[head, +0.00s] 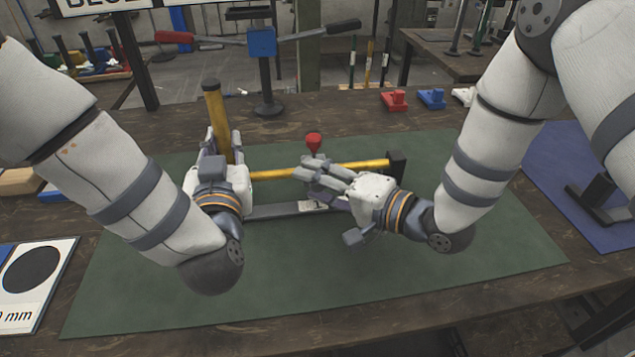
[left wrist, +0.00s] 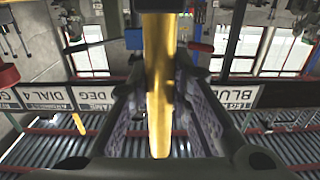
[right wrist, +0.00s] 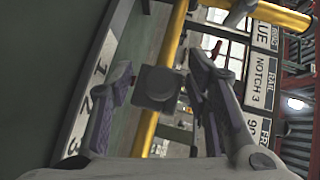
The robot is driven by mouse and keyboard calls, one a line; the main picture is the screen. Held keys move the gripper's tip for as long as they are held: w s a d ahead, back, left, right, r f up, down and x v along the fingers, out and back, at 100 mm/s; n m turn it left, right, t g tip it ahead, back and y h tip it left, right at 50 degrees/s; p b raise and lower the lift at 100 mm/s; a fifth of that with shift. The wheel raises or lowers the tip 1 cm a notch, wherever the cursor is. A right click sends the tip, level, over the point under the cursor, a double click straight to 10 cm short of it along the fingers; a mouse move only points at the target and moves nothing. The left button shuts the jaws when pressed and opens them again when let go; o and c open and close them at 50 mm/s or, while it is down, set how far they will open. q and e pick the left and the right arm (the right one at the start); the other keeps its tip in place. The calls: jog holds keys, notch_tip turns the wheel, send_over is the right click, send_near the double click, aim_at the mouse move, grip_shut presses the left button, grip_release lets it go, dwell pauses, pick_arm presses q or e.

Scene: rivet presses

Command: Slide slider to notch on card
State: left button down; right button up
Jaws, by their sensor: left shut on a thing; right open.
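My left gripper (head: 216,150) is shut on a yellow upright post (head: 216,112), which also runs between its fingers in the left wrist view (left wrist: 158,90). My right gripper (head: 318,178) is open over the middle of the rail fixture. In the right wrist view a dark square block (right wrist: 157,87), perhaps the slider, shows between its open fingers; contact cannot be told. A yellow bar (head: 365,166) runs across to a black end block (head: 397,167). A pale scale strip (right wrist: 88,100) shows 1, 2, 3. A card (right wrist: 262,68) reads RAIL, NOTCH 3.
The fixture stands on a green mat (head: 420,270) with free room in front. A red knob (head: 313,142) stands behind the bar. A blue press (head: 262,42) with long handles is at the back. Red (head: 394,100) and blue (head: 432,98) blocks lie at the back right.

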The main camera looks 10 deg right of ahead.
grip_shut()
jog(key=d, duration=0.7)
grip_release()
jog(key=v, duration=1.2)
